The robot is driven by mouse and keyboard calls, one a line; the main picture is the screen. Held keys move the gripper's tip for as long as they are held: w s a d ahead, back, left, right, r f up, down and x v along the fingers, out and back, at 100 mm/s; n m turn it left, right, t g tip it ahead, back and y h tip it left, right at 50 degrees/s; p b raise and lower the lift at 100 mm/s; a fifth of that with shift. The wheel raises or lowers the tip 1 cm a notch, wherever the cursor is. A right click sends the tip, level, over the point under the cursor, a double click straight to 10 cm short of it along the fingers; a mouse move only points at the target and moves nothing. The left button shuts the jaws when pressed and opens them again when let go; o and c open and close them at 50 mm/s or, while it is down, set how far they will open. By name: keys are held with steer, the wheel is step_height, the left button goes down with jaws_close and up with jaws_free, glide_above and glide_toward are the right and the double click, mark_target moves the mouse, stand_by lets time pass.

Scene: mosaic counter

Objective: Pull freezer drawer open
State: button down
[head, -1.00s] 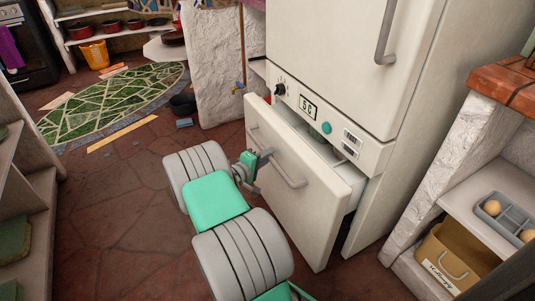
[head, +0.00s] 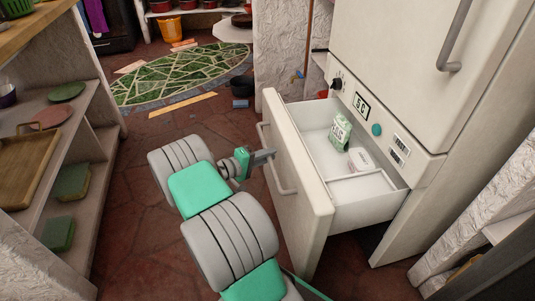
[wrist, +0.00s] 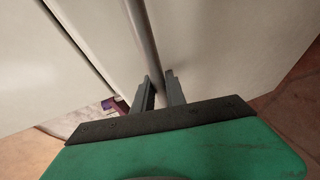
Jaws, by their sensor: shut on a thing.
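The freezer drawer (head: 300,215) is the cream lower drawer of the fridge and stands well open, its white inside showing. A green and white carton (head: 340,132) and a small white package (head: 360,159) lie in it. Its grey bar handle (head: 277,165) runs along the front. My gripper (head: 268,156) is at the handle, on the drawer's front side. In the wrist view, the two fingers of my gripper (wrist: 160,88) are shut on the handle (wrist: 142,35), one on each side of the bar.
The fridge body (head: 385,70) with a dial and display stands behind the drawer. A shelf unit (head: 85,145) with a wooden tray and green items is on the left. The stone floor (head: 125,235) between is clear. A dark bucket (head: 242,86) stands farther back.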

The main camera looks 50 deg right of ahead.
steer(key=shift+w+a, duration=0.2)
steer(key=shift+a, duration=0.1)
steer(key=c, duration=1.4)
jaws_free()
steer(key=shift+o, duration=0.2)
steer(key=shift+w+a, duration=0.1)
steer(key=p+v, duration=0.7)
steer(key=shift+a, duration=0.35)
